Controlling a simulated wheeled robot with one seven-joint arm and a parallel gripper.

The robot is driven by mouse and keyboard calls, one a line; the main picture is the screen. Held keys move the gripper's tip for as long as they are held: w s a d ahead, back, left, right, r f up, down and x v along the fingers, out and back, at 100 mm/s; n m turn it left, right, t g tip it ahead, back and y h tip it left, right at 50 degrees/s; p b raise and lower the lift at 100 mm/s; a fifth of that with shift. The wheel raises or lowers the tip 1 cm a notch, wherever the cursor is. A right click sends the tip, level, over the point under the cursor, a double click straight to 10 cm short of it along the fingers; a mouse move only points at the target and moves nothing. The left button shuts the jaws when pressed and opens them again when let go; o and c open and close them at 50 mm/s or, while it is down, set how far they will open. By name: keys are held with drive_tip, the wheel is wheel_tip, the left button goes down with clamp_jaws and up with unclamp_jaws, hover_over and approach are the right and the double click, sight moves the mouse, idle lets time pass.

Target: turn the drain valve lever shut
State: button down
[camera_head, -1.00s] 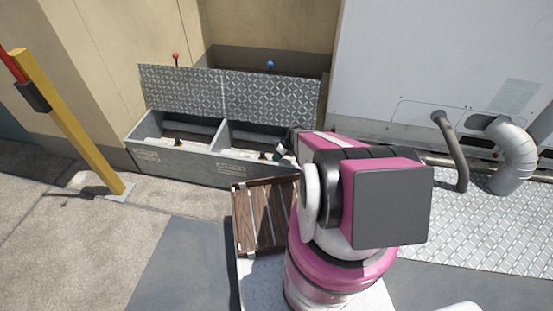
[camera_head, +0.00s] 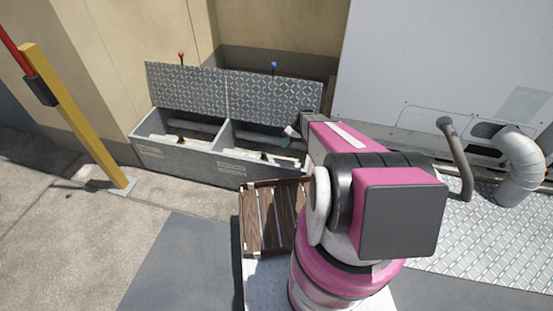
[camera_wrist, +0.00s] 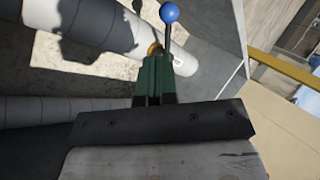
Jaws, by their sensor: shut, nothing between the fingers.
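A lever with a blue ball (camera_wrist: 169,13) and a thin stem stands beyond my fingertips in the wrist view, beside a brass-coloured fitting (camera_wrist: 154,48) on a pale pipe (camera_wrist: 90,20). My gripper (camera_wrist: 155,60) has green fingers, held together and empty, pointing towards the fitting; I cannot tell if they touch anything. A blue ball (camera_head: 274,65) and a red ball (camera_head: 181,55) show above the raised lid. Which lever is the drain valve is not marked.
The raised diamond-plate lid (camera_head: 185,92) stands behind the box compartments. A slatted wooden crate (camera_head: 250,220) is in front of the box. A yellow post (camera_head: 80,120) stands left, and a white condenser cabinet (camera_head: 430,70) with a silver duct (camera_head: 520,165) stands right. Paving at left is clear.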

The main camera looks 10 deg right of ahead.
drive_tip(key=x, duration=0.9)
drive_tip(key=shift+a+f, duration=0.2)
drive_tip(key=shift+f, duration=0.15)
drive_tip(key=shift+s+a, duration=0.1)
drive_tip(key=shift+s, duration=0.05)
drive_tip(key=s+a, duration=0.2)
drive_tip(key=a, duration=0.1)
drive_tip(key=shift+a, duration=0.3)
drive_tip(key=shift+d+r, duration=0.1)
